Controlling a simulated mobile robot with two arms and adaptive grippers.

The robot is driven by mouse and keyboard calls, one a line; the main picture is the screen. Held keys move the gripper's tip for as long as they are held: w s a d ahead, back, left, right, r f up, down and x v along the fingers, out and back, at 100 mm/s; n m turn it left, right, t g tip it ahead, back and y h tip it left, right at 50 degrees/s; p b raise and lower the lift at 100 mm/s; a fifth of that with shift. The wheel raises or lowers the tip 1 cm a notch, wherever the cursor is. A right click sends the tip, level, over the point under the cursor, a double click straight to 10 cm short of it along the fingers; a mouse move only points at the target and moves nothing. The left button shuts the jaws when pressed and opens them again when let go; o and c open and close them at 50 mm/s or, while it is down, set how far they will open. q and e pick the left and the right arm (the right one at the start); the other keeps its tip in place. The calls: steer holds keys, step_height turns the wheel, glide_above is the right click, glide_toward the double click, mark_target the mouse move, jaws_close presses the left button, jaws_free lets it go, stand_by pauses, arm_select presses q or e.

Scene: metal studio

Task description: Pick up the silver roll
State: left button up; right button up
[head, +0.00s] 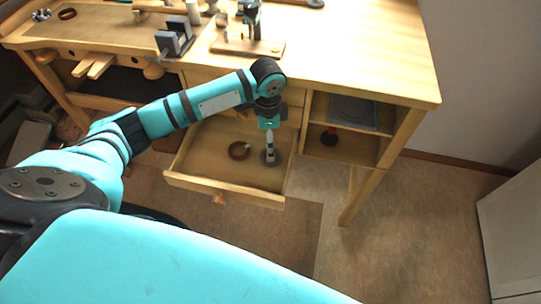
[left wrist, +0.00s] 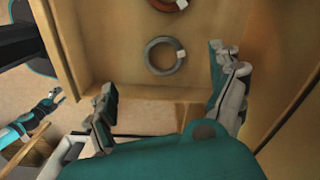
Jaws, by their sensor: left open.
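The silver roll (left wrist: 165,55) is a grey ring with a small white tag, lying flat on the drawer floor in the left wrist view. In the head view it is mostly hidden behind my left gripper (head: 269,152). My left gripper points down into the open drawer (head: 222,187). In the left wrist view my left gripper (left wrist: 163,72) is open, its fingers spread to either side of the roll's near side, with nothing between them. What looks like my right gripper (left wrist: 54,98) shows small at the lower left of that view; its jaws are unclear.
A copper-coloured roll (head: 239,150) with a white tag lies in the drawer, left of my gripper; it also shows in the left wrist view (left wrist: 168,4). Drawer walls stand close around. The wooden workbench (head: 350,62) above carries tools and a vise-like block (head: 174,37).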

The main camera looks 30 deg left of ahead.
mark_target(276, 150)
arm_select(q)
step_height(276, 150, down, 2)
steer(key=shift+f, duration=0.6)
step_height(276, 150, down, 4)
steer(key=shift+w+a+r, duration=0.15)
steer(key=shift+f, duration=0.4)
steer(key=c, duration=1.3)
arm_select(e)
steer(key=w, duration=0.1)
steer(key=w+a, duration=0.1)
steer(key=w, duration=0.1)
steer(key=shift+a, duration=0.3)
